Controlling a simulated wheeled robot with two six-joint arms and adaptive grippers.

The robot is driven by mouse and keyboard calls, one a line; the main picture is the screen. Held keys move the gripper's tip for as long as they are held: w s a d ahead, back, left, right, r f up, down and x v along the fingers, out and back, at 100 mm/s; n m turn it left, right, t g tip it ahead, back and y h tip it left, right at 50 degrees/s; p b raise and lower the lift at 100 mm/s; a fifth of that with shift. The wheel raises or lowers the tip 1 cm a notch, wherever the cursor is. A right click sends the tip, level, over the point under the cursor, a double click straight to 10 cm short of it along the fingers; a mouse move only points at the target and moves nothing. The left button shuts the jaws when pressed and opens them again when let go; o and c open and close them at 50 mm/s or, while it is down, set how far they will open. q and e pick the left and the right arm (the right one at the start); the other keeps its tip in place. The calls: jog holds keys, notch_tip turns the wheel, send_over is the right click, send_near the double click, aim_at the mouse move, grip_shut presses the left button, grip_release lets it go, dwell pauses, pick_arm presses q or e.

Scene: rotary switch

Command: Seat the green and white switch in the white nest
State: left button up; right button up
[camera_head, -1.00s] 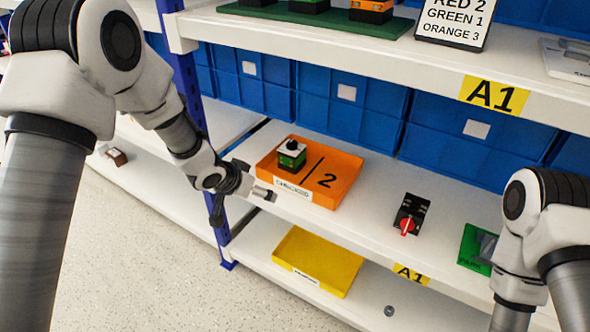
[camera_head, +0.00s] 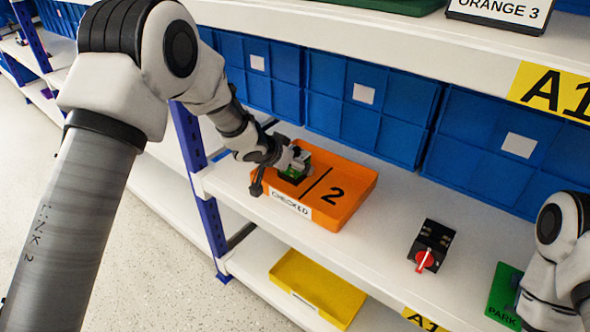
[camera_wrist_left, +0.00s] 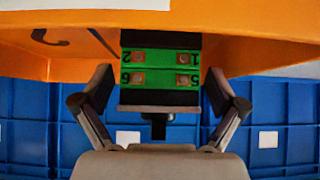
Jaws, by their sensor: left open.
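The green switch (camera_head: 293,176) stands in the left compartment of the orange tray (camera_head: 345,205). My left gripper (camera_head: 290,163) is at the switch and partly covers it in the head view. In the left wrist view the switch (camera_wrist_left: 160,67) shows a green terminal face with screw contacts and a black knob. There my open left gripper (camera_wrist_left: 160,85) has one finger on each side of the switch, with gaps visible between fingers and body. I cannot make out a white nest.
A black unit with a red knob (camera_head: 425,260) stands on the shelf right of the tray. A green PARK plate (camera_head: 503,290) lies near my right arm. Blue bins (camera_head: 365,105) line the back, and a yellow tray (camera_head: 315,285) is on the shelf below.

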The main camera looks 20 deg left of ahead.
pick_arm(q)
jog(key=shift+w+d+f, duration=0.1)
jog(key=shift+w+f, duration=0.2)
jog(key=shift+w, duration=0.05)
jog(key=shift+r, duration=0.15)
jog(key=c, duration=1.4)
jog(key=shift+r, duration=0.1)
